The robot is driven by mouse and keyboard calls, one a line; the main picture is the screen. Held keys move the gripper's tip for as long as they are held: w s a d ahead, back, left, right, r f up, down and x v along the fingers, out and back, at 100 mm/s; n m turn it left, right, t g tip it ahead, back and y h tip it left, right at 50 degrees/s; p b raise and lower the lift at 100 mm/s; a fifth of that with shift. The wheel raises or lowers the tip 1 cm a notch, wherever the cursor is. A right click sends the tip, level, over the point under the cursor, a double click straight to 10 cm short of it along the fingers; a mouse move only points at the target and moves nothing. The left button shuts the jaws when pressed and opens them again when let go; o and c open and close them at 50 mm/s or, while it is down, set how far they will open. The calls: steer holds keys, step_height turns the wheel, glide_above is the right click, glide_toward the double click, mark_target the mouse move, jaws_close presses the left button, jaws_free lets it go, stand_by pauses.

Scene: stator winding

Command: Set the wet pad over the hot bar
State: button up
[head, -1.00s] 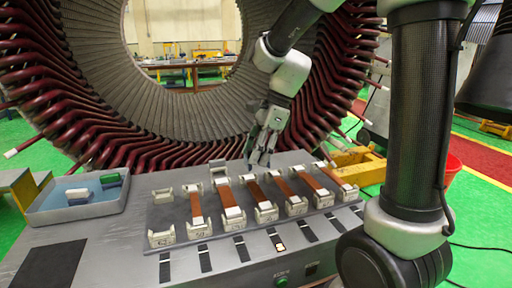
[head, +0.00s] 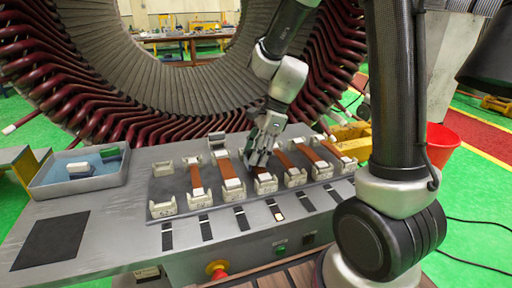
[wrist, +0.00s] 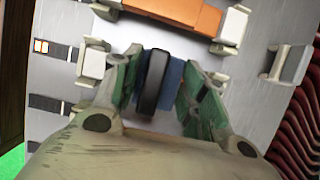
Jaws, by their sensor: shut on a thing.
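The lit indicator (head: 278,216) lines up with that bar. In the wrist view my gripper (wrist: 162,88) has green fingers shut on a pad (wrist: 173,84) with a dark side and a blue side. The lit indicator also shows there (wrist: 41,46), left of a pale holder (wrist: 92,62). Whether the pad touches the bar cannot be told. The head view hides the pad behind the fingers.
Bars in pale holders flank my gripper closely on both sides. The stator ring (head: 45,105) stands behind.

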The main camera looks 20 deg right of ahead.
steer(key=shift+f, duration=0.1)
steer(key=o, duration=1.1)
steer(key=shift+o, duration=0.2)
steer(key=v, duration=1.2)
steer(key=s+d+r+n+t+h, duration=0.2)
steer(key=s+d+n, duration=0.3)
steer(key=s+n, duration=0.4)
steer(key=s+d+r+n+t+h, duration=0.2)
steer(key=s+d+n, duration=0.3)
steer(key=s+n, duration=0.4)
steer(key=shift+s+r+h, duration=0.3)
steer(key=shift+s, duration=0.2)
